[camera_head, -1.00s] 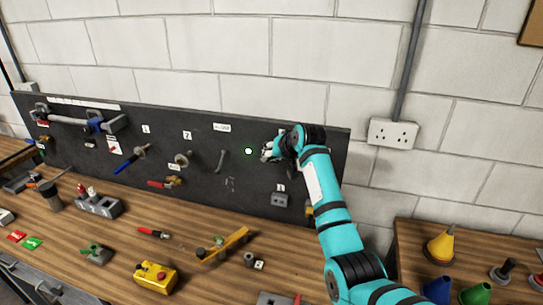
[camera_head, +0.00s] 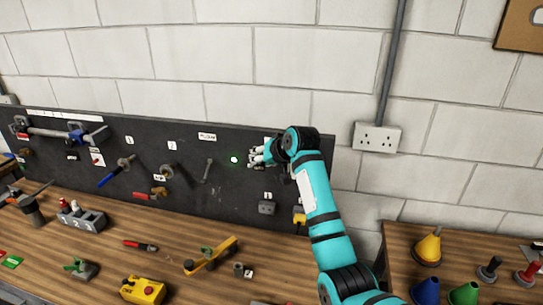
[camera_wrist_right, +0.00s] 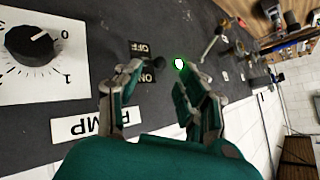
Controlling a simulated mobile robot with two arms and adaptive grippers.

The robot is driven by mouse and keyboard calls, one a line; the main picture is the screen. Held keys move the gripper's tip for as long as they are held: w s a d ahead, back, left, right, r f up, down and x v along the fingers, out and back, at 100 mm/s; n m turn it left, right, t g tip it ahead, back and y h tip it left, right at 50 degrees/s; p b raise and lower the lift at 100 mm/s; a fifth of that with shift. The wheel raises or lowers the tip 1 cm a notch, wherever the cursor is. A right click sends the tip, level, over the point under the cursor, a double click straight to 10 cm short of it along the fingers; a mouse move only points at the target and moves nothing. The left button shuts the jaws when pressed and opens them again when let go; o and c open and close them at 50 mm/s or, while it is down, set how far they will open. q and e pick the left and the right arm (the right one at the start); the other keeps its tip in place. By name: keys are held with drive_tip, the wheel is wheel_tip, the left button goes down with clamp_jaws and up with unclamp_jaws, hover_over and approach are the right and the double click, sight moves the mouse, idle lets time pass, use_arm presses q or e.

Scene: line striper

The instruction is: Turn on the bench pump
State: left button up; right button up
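A dark upright panel (camera_head: 120,185) stands at the back of the bench. In the wrist view a PUMP label (camera_wrist_right: 97,125) sits on it, with an OFF label (camera_wrist_right: 143,48) and an ON label (camera_wrist_right: 148,78) beside my fingers. A small dark knob-like part (camera_wrist_right: 158,60) shows by these labels; its position is unclear. A lamp (camera_head: 234,160) glows whitish green, also in the wrist view (camera_wrist_right: 180,64). My right gripper (camera_head: 257,157) is at the panel, right of the lamp. Its fingers (camera_wrist_right: 158,75) are apart with a gap between them. My left gripper is out of view.
A black dial (camera_wrist_right: 30,45) on a white scale is near the gripper. Tools and valves hang along the panel to the left. A yellow box (camera_head: 143,290) and yellow lever piece (camera_head: 211,257) lie on the bench. A wall socket (camera_head: 377,137) and coloured cones (camera_head: 428,247) are at right.

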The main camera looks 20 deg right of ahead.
drive_tip(key=v, duration=0.8)
drive_tip(key=shift+s, duration=0.15)
drive_tip(key=shift+d, duration=0.1)
